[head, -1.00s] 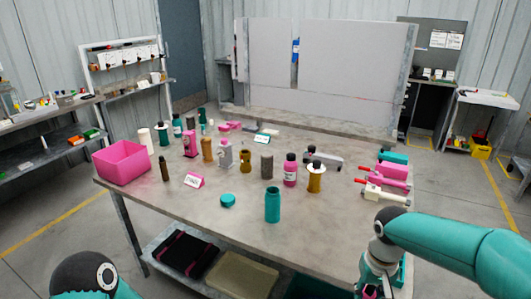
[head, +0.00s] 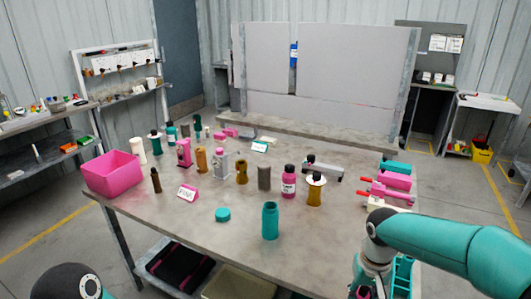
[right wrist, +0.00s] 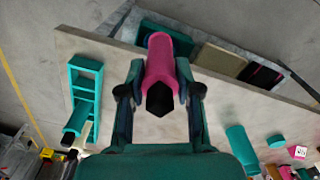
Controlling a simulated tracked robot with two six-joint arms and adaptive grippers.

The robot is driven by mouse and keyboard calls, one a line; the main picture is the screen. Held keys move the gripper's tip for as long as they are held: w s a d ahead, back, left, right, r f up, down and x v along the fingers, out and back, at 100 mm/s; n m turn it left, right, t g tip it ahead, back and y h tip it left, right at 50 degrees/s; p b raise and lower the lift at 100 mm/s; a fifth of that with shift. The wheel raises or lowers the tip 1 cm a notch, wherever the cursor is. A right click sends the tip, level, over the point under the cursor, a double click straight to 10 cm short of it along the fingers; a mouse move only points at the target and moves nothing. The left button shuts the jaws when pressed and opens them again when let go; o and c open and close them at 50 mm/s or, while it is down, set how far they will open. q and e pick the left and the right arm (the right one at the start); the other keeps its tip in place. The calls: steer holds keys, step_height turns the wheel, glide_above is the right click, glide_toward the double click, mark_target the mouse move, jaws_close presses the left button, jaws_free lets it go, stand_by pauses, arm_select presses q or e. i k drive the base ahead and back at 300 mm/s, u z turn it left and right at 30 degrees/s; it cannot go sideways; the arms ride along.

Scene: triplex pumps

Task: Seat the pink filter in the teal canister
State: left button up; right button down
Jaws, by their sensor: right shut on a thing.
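The pink filter (right wrist: 161,75) is held between the two fingers of my right gripper (right wrist: 158,88) in the right wrist view. In the head view only a bit of pink shows at my right gripper (head: 364,288), low at the right by the table edge. The teal canister (head: 270,221) stands upright and open-topped near the table's front edge, left of my right gripper and apart from it. It also shows in the right wrist view (right wrist: 242,147). The teal lid (head: 223,214) lies on the table left of it. My left gripper is out of view.
A teal rack (right wrist: 85,97) with compartments lies at the table's right side. Behind the canister stand a yellow bottle (head: 315,190), a pink bottle (head: 288,182) and a grey cylinder (head: 264,177). A pink bin (head: 112,175) is at the left. The table around the canister is clear.

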mark_target(270, 232)
steer(key=z, duration=0.2)
steer(key=i, duration=0.6)
steer(key=u, duration=1.1)
steer(key=i, duration=0.55)
steer(key=z, duration=0.05)
